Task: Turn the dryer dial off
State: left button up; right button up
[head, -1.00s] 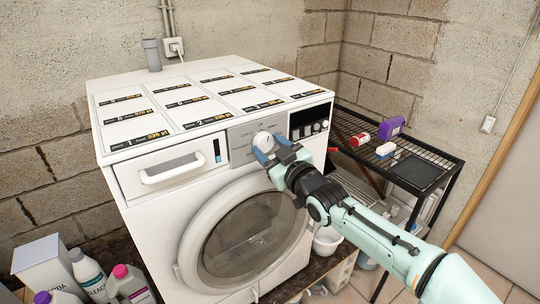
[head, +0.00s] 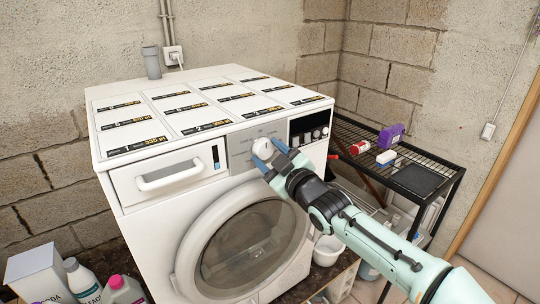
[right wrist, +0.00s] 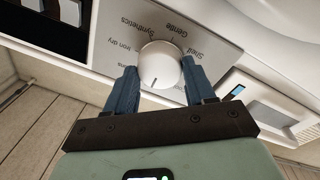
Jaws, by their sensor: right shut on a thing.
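The dryer dial (head: 263,147) is a round white knob on a grey panel at the front of the white dryer (head: 160,210). In the right wrist view the dial (right wrist: 159,64) has a dark pointer line running toward the gripper. Printed words such as "Synthetics", "Gentle" and "Iron dry" ring its far side. My right gripper (head: 268,157) has its blue fingers on either side of the dial, shut on it; the fingers (right wrist: 160,82) also show in the right wrist view. My left gripper is not in view.
A black wire rack (head: 440,165) at right holds a purple box (head: 391,135), a red-and-white container (head: 360,147) and a dark tray. Bottles (head: 122,291) and a white box (head: 38,275) stand at lower left. The drawer handle (head: 170,176) is left of the dial.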

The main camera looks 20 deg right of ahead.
jog(key=o, duration=1)
jog(key=shift+o, duration=0.2)
jog(key=v, duration=1.3)
jog(key=shift+s, duration=0.2)
jog(key=w+f+m+g+h+p, duration=0.1)
jog(key=w+f+m+g+p, duration=0.25)
jog(key=f, duration=1.45)
jog(key=s+a+f+m+g+p, duration=0.1)
jog(key=s+f+m+g, duration=0.15)
jog(key=f, duration=0.65)
jog(key=s+a+f+m+g+p, duration=0.1)
jog(key=s+f+m+g+p, duration=0.15)
jog(key=f, duration=0.75)
jog(key=s+a+f+m+g+h+p, duration=0.1)
jog(key=s+a+f+m+g+p, duration=0.15)
jog(key=s+f+g, duration=0.7)
jog(key=s+a+f+m+p, duration=0.1)
jog(key=s+f, duration=0.2)
jog(key=s, duration=0.6)
jog(key=s+a+f+m+p, duration=0.1)
jog(key=s+f, duration=0.3)
jog(key=s, duration=0.6)
jog(key=shift+a+f+m+g, duration=0.3)
jog(key=shift+m+g, duration=0.1)
jog(key=shift+m, duration=0.2)
